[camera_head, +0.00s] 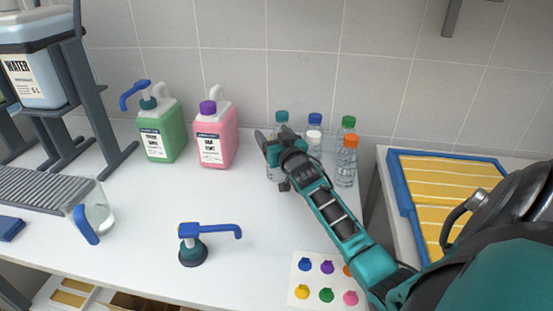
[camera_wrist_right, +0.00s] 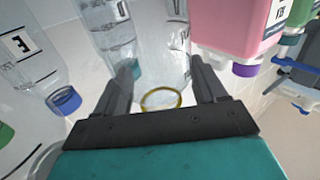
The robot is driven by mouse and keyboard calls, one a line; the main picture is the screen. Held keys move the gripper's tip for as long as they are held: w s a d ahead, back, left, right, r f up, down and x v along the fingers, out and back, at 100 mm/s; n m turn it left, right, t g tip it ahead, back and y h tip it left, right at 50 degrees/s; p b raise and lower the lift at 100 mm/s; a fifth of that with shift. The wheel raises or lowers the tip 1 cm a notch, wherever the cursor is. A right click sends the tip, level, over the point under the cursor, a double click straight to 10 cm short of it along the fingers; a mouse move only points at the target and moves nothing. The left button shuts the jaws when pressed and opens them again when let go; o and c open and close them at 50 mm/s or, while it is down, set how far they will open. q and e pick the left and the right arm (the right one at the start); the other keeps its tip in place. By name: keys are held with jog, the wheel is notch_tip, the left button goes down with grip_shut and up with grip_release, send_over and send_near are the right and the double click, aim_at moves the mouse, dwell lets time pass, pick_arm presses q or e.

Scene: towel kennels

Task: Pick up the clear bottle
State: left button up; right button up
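The clear bottle (camera_wrist_right: 162,78) stands between the fingers of my right gripper (camera_wrist_right: 164,66) in the right wrist view. It has no visible cap and shows a yellow ring at its mouth. The fingers are apart on either side of it, and I see no clear grip. In the head view, my right gripper (camera_head: 272,140) is at the back of the counter and hides most of this bottle (camera_head: 273,173). My left gripper is not in view.
A pink jug (camera_head: 212,150) and green jug (camera_head: 166,140) stand left. The counter middle is free.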

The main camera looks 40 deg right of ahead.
jog(key=c, duration=1.2)
